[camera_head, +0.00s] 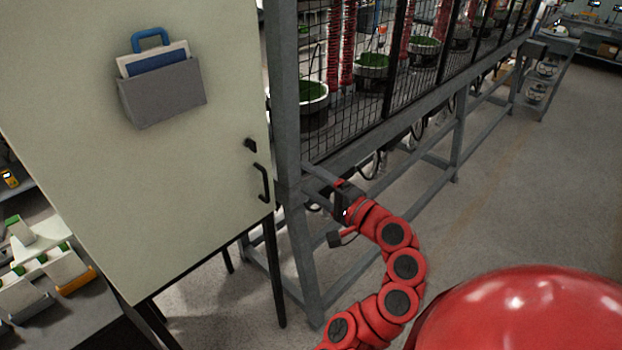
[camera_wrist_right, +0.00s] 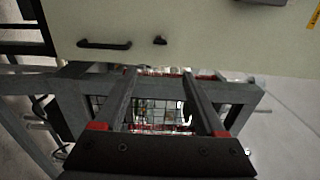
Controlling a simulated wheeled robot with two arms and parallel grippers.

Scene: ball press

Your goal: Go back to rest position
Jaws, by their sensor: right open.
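My right gripper (camera_head: 318,187) is at the end of the red right arm, close to the lower frame of the grey metal rack, beside the pale cabinet. In the right wrist view the two long fingers of the right gripper (camera_wrist_right: 159,75) are spread apart with nothing between them. Through the gap I see the rack's mesh and frame. The head view does not show clearly whether the fingertips touch the frame. My left gripper is not in view.
A pale cabinet door (camera_head: 190,190) with a black handle (camera_head: 263,183) stands left of the right arm. A grey document holder (camera_head: 163,92) hangs on it. The mesh-sided rack (camera_head: 448,75) runs away to the right. Open floor (camera_head: 510,190) lies right of it.

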